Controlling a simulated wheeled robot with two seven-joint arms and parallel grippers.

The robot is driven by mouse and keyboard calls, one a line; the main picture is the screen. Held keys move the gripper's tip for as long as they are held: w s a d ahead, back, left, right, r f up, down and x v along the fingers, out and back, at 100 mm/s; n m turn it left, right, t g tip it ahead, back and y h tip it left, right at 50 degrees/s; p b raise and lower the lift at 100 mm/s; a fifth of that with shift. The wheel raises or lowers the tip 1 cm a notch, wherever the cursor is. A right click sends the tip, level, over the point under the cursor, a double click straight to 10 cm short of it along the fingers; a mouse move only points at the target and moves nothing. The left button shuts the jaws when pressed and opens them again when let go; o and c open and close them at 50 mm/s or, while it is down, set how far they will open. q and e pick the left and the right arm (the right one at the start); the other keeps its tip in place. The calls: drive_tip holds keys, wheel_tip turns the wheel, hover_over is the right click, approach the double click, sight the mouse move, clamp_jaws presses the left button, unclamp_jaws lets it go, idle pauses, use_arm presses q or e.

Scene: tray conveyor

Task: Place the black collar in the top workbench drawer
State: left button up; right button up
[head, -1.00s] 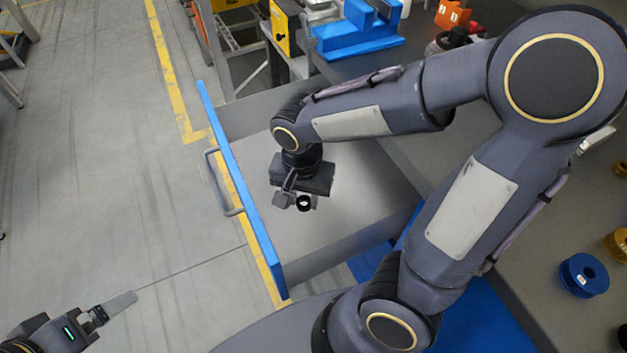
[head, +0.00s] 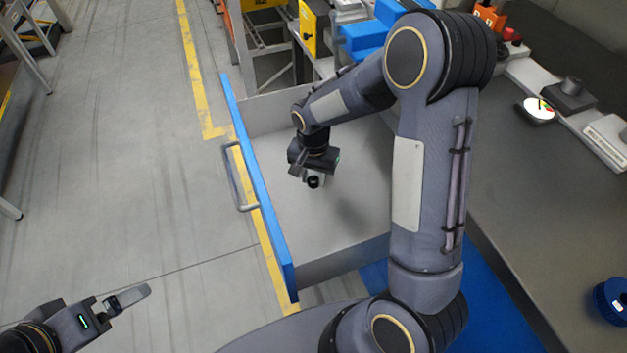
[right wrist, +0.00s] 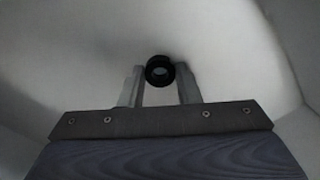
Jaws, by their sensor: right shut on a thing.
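The black collar (head: 313,182) is a small dark ring held at the fingertips of my right gripper (head: 309,178). In the right wrist view the collar (right wrist: 160,70) sits between the two fingers (right wrist: 160,84), against the pale drawer floor. The open drawer (head: 350,215) has a blue front with a metal handle (head: 238,178) and a bare grey inside. My right gripper points down inside the drawer's outline; its exact height above the floor is hard to tell. My left gripper (head: 130,298) is at the lower left, over the floor; its finger gap is not clear.
The grey workbench top (head: 540,230) lies at the right, with a blue spool (head: 612,300) near its edge. A white dial gauge (head: 537,110) and a blue vise (head: 365,40) stand farther back.

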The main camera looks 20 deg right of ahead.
drive_tip(key=shift+f, duration=0.85)
drive_tip(key=shift+f, duration=0.1)
drive_tip(key=o, duration=0.5)
drive_tip(key=shift+f, duration=0.1)
drive_tip(key=o, duration=0.5)
